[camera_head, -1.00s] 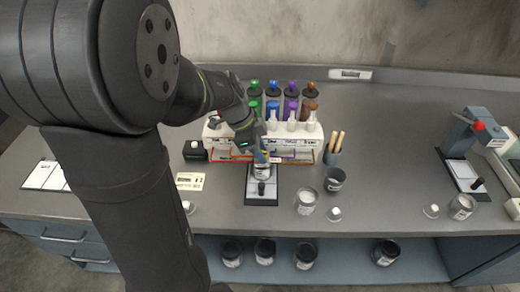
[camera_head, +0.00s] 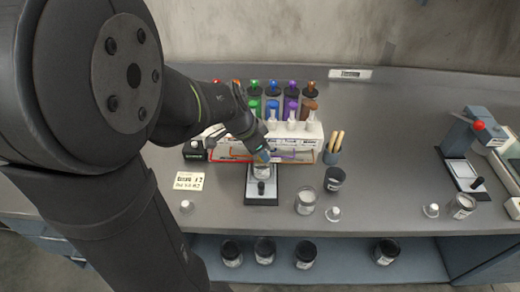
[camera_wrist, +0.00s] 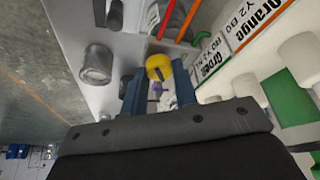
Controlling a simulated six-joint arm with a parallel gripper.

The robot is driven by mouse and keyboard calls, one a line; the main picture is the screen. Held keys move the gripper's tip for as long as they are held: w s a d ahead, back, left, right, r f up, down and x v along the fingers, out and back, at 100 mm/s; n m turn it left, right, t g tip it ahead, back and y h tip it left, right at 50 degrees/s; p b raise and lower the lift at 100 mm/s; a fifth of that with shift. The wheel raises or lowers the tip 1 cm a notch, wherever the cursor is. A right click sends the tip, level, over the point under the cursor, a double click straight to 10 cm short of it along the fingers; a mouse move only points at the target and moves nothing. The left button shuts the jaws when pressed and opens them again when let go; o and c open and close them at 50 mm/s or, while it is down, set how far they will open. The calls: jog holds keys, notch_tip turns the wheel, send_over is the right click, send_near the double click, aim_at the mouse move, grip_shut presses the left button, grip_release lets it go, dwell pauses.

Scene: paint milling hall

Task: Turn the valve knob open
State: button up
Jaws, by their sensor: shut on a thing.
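The valve knob (camera_wrist: 158,66) is yellow and round in the wrist view. It sits between the tips of the blue fingers of my gripper (camera_wrist: 160,80), which are shut on it. In the head view my gripper (camera_head: 262,154) is at the front of the white dispenser (camera_head: 308,140), above a jar (camera_head: 262,171) on a small stand. The knob is hidden by the gripper there. How far the knob is turned cannot be told.
Coloured bottles (camera_head: 291,108) stand on the dispenser. A cup of sticks (camera_head: 332,152), a dark cup (camera_head: 334,179) and a jar (camera_head: 306,202) stand to its right. A card (camera_head: 189,181) lies to the left. The right-middle counter is clear.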

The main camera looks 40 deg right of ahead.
jog(key=n+t, duration=0.1)
jog(key=n, duration=0.2)
jog(key=n+t, duration=0.1)
jog(key=n, duration=0.2)
jog(key=shift+s, duration=0.2)
jog(key=shift+s+d+n+t+y, duration=0.15)
jog(key=shift+n+t, duration=0.4)
jog(key=shift+n, duration=0.85)
jog(key=shift+w+a+n+t+y, duration=0.1)
jog(key=shift+n+t+y, duration=0.3)
jog(key=shift+n, duration=1)
jog(key=shift+t, duration=0.25)
jog(key=o, duration=1)
jog(key=v, duration=1.7)
jog(key=shift+r, duration=0.3)
jog(key=x, duration=1.7)
jog(key=shift+f, duration=0.3)
